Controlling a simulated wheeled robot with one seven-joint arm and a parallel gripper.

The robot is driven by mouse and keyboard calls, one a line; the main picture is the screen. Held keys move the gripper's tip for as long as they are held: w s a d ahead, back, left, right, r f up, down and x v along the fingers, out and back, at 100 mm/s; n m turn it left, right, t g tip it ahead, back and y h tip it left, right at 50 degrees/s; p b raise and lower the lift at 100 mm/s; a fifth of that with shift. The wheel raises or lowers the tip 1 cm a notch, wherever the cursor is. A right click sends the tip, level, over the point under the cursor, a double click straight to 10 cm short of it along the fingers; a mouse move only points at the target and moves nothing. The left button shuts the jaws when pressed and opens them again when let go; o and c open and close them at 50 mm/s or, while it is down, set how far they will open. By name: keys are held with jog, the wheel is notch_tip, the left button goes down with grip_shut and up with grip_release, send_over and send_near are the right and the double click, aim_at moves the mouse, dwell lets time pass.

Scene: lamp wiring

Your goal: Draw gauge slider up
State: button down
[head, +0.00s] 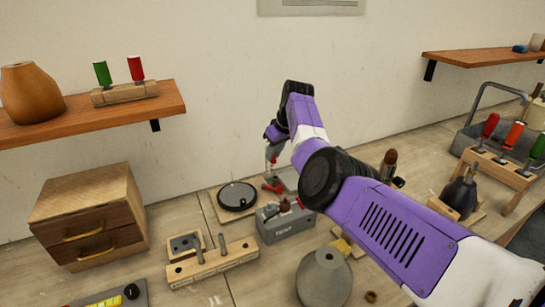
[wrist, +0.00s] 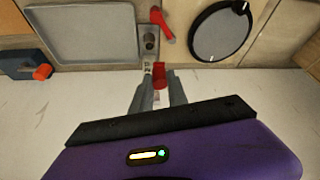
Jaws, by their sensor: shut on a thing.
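My gripper (wrist: 160,90) is shut on a small red piece (wrist: 160,78), which looks like the gauge slider. A narrow pale strip with marks (wrist: 147,68), seemingly the gauge's scale, stands just left of the red piece in the wrist view. In the head view my gripper (head: 271,158) points down above the back of the bench, close to the wall. The gauge itself is small there and partly hidden by my fingers, so the slider's height on it cannot be read.
A red lever (wrist: 162,22) sits beside the gauge. A grey box (head: 285,224) and a wooden tool rack (head: 212,266) stand in front.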

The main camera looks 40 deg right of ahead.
jog(key=c, duration=1.3)
grip_release()
jog(key=shift+w+a, duration=0.1)
jog(key=v, duration=0.7)
jog(key=shift+r+b, duration=0.4)
jog(key=shift+b, duration=0.05)
